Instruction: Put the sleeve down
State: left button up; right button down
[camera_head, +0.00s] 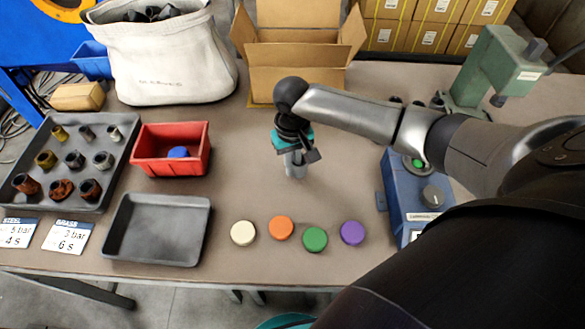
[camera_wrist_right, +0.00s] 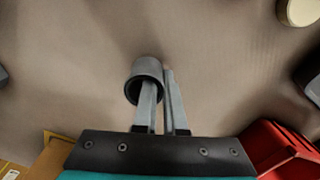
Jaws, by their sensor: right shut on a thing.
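My right gripper (camera_head: 295,160) is over the bare middle of the table and points down. In the right wrist view its two fingers (camera_wrist_right: 161,88) are shut on the wall of a grey hollow sleeve (camera_wrist_right: 141,70). One finger is inside the sleeve's opening and the other is outside it. In the head view the sleeve is hard to tell from the fingers. I cannot tell whether it touches the table (camera_head: 235,185). My left gripper is not in view.
A tray (camera_head: 125,125) with several sleeves and an empty dark tray (camera_head: 157,232) are at left. A red bin (camera_head: 172,165) holds a blue thing. Several coloured discs (camera_head: 281,228) lie in front. A blue machine (camera_head: 409,195) stands right, a cardboard box (camera_head: 297,74) behind.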

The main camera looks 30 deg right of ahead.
jog(key=shift+f, duration=0.55)
jog(key=c, duration=1)
grip_release()
jog(key=shift+f, duration=0.1)
notch_tip(320, 180, up, 12)
jog(key=p, duration=0.3)
jog(key=shift+r+p, duration=0.2)
jog(key=shift+p, duration=0.2)
